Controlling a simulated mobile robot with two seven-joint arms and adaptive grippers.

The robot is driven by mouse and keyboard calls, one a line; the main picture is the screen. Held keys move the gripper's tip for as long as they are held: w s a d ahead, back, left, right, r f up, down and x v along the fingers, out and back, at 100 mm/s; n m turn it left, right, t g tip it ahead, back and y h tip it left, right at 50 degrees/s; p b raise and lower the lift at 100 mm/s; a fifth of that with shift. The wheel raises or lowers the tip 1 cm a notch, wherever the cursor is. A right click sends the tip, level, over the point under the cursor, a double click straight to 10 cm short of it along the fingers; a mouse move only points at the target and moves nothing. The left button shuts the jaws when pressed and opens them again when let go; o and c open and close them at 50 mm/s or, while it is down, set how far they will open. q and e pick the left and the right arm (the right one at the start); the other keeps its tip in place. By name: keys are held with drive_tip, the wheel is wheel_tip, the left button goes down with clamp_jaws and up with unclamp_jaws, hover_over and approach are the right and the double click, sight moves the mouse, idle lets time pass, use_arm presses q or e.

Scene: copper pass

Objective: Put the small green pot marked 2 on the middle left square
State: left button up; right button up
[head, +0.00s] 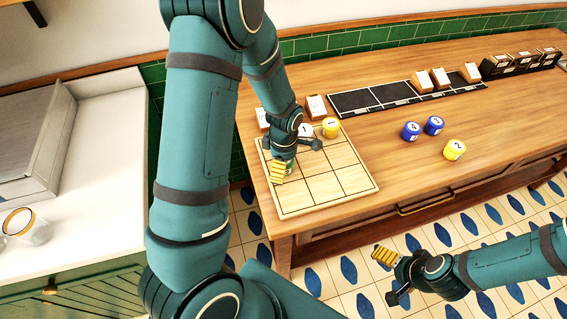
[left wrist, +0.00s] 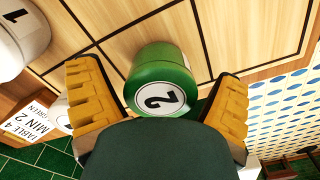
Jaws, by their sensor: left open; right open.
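The small green pot marked 2 (left wrist: 160,82) stands between the two yellow fingers of my left gripper (left wrist: 160,110) in the left wrist view. The fingers are open, one on each side of the pot. In the head view my left gripper (head: 279,172) is over the left column of the square-lined wooden board (head: 322,187), around the middle left square. It mostly hides the pot there, so its exact square is hard to tell. My right gripper (head: 384,257) is open and empty, out in front of the counter above the tiled floor.
A white pot marked 1 (head: 305,130) and a yellow pot marked 1 (head: 331,128) are at the board's far side. Two blue pots (head: 411,131) and a yellow pot marked 2 (head: 454,150) stand to the right. A dark strip (head: 375,97) and cards line the back. The board's near squares are clear.

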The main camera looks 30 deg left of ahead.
use_arm(q)
drive_tip(key=shift+r, duration=0.2)
wheel_tip(320, 180, up, 12)
drive_tip(key=shift+p, duration=0.95)
